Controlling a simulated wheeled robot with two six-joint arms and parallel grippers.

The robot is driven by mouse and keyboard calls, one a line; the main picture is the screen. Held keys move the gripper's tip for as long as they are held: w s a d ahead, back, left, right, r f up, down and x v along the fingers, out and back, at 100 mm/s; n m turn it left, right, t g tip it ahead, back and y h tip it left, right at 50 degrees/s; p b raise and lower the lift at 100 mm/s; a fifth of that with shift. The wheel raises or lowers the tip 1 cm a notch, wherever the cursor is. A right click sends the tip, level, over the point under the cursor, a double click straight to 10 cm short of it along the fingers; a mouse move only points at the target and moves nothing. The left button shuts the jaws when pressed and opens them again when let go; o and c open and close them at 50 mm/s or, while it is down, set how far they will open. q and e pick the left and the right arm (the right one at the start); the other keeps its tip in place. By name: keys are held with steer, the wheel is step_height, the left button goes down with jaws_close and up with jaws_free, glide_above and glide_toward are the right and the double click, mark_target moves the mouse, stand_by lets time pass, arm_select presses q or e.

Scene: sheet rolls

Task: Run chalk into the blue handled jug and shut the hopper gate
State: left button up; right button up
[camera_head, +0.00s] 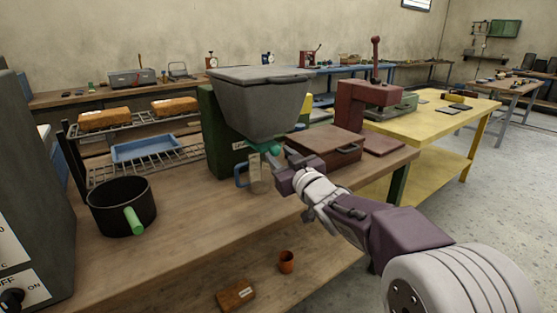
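The grey hopper (260,103) sits on a green stand (217,145) on the wooden bench. A teal round knob (267,148), apparently the gate's handle, shows below the hopper. The jug (257,183) with a blue handle (240,174) stands on the bench under the hopper. Its upper part is partly hidden, and I cannot tell what it holds. My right gripper (278,160) is at the knob, its tips close to it or touching it. Whether its fingers are closed on the knob is unclear. The gate's position and any chalk flow cannot be made out. My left gripper is out of view.
A black pot (121,204) with a green handle stands at the bench's left. A brown case (324,146) and a red press (365,110) stand right of the hopper. A wire rack (178,155) is behind. The bench front is clear.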

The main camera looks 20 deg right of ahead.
steer(key=shift+w, duration=0.65)
jaws_close()
stand_by(0.9)
